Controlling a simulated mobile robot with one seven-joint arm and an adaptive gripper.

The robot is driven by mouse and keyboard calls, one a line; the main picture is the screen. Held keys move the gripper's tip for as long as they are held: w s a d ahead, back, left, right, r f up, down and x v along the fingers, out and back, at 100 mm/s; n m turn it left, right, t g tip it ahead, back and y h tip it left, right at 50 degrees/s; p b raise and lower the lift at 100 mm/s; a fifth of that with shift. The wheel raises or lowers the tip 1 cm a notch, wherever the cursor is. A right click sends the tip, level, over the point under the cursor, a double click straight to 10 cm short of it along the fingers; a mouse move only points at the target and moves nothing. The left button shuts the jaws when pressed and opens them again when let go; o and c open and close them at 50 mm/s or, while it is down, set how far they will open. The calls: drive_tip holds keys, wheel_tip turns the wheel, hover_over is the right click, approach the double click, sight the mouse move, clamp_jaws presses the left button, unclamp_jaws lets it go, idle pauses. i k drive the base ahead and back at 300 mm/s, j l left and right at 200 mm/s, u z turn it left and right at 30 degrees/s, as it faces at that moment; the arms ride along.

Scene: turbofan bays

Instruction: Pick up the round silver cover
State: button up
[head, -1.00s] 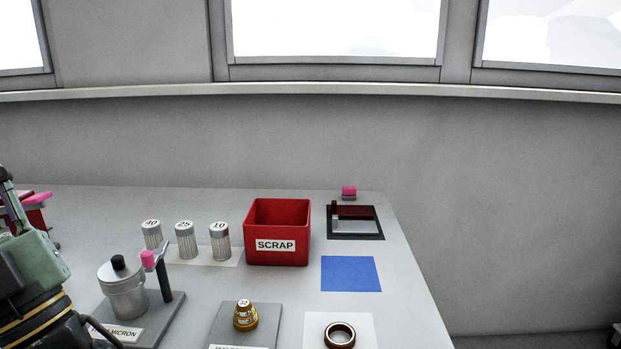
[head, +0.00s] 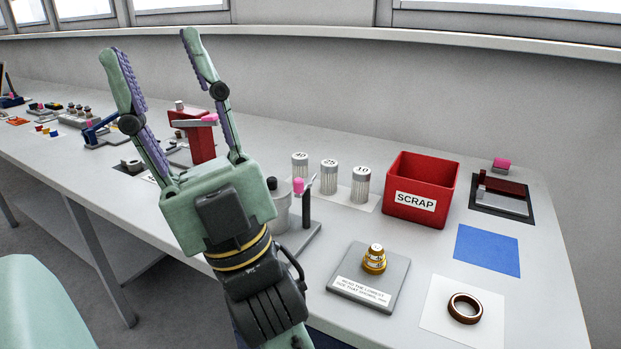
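The round silver cover (head: 282,190) with a black knob sits on top of a silver pot (head: 282,216). The pot stands on a grey base with a pink-tipped dark post (head: 306,205) beside it. My gripper (head: 149,45) is raised in front of the bench, to the left of the pot in the picture. Its two fingers are spread apart and point up, with nothing between them. The gripper body and wrist hide the left part of the cover and pot.
Several numbered silver cylinders (head: 329,177) stand behind the pot, next to the red SCRAP box (head: 421,190). A stepped brass piece (head: 374,259) sits on a grey plate. A brown ring (head: 465,308) lies on a white sheet. A red stand (head: 200,143) is behind my fingers.

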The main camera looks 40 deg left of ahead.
sight(281, 191)
drive_tip(key=u, duration=1.35)
